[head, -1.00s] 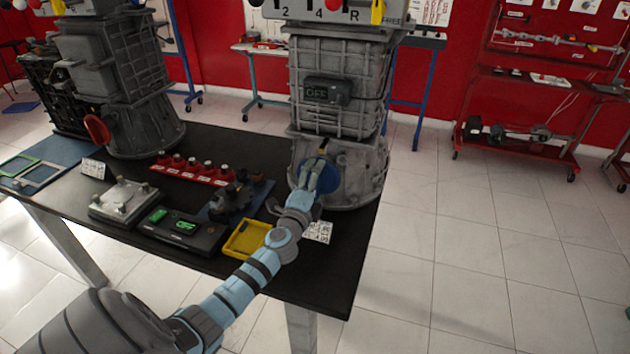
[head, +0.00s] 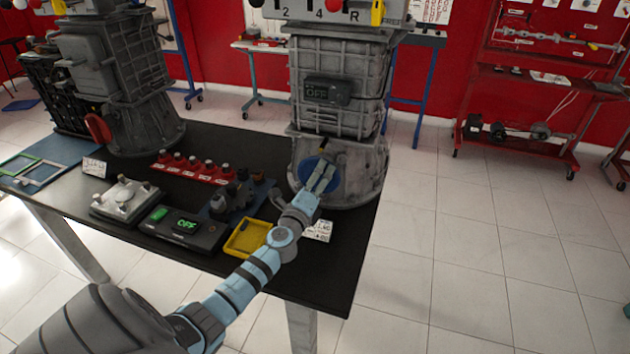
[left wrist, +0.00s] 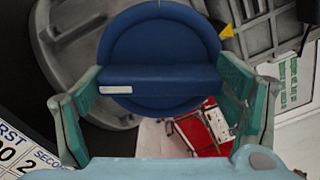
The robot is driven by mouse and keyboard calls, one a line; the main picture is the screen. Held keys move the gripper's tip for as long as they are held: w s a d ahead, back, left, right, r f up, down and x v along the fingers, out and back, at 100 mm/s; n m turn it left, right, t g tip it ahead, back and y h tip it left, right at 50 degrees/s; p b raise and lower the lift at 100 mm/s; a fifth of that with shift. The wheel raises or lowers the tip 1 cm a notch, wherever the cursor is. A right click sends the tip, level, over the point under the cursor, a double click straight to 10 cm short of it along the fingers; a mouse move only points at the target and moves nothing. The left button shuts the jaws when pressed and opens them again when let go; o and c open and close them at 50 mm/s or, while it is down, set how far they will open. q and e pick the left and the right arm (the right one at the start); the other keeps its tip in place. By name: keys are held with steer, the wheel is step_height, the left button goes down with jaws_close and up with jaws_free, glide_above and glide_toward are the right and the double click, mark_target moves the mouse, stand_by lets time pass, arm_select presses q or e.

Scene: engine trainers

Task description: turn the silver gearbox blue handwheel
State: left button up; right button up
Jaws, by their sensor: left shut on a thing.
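The silver gearbox (head: 370,165) stands upright on the black table's right end. Its blue handwheel (head: 310,167) is on the side toward me, partly covered by my fingers. In the left wrist view the handwheel (left wrist: 160,35) is a blue disc with a raised bar (left wrist: 165,82) across it, with a short white mark at the bar's left end. My left gripper (head: 324,172) is shut on this bar. Its two teal fingers (left wrist: 160,80) are at the bar's two ends. My right gripper is in neither view.
On the black table (head: 270,278) are a yellow tray (head: 236,250), a box with a green display (head: 200,243), a silver plate (head: 112,212) and a red row of knobs (head: 200,178). A second gearbox with a red handwheel (head: 98,130) stands left. The floor on the right is clear.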

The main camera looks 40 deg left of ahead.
arm_select(q)
steer(key=shift+w+r, duration=0.1)
steer(key=shift+r, duration=0.25)
steer(key=o, duration=0.9)
steer(key=shift+o, duration=0.7)
steer(key=shift+w+f, duration=0.1)
steer(key=shift+f, duration=0.2)
steer(key=v, duration=1.2)
steer(key=shift+a, duration=0.1)
